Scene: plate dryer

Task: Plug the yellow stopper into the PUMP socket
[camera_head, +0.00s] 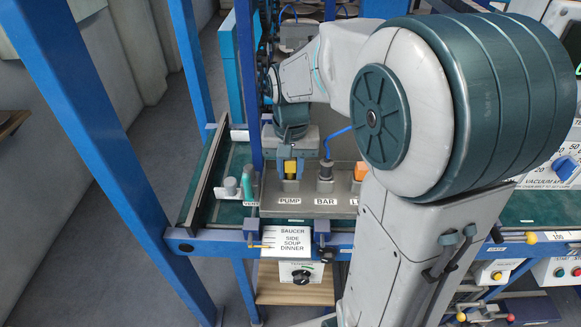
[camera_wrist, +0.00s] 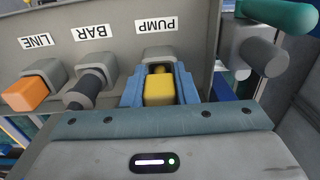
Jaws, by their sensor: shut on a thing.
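The yellow stopper (camera_head: 290,167) is between the blue fingers of my gripper (camera_head: 290,166). My gripper is shut on it, directly over the grey PUMP socket (camera_head: 290,186). In the wrist view the stopper (camera_wrist: 159,91) sits between the two fingers (camera_wrist: 159,88), in line with the PUMP socket (camera_wrist: 158,53) behind it. The stopper's narrow yellow end shows close to the socket's mouth. I cannot tell how far it is inside, as the fingers hide part of the joint.
The BAR socket beside it holds a dark plug (camera_wrist: 88,90) with a blue cable. The LINE socket holds an orange plug (camera_wrist: 27,94). A teal-green cylinder (camera_head: 247,182) and grey cylinders (camera_head: 230,186) stand left of the socket panel (camera_head: 310,211). Blue frame posts (camera_head: 92,110) rise at the left.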

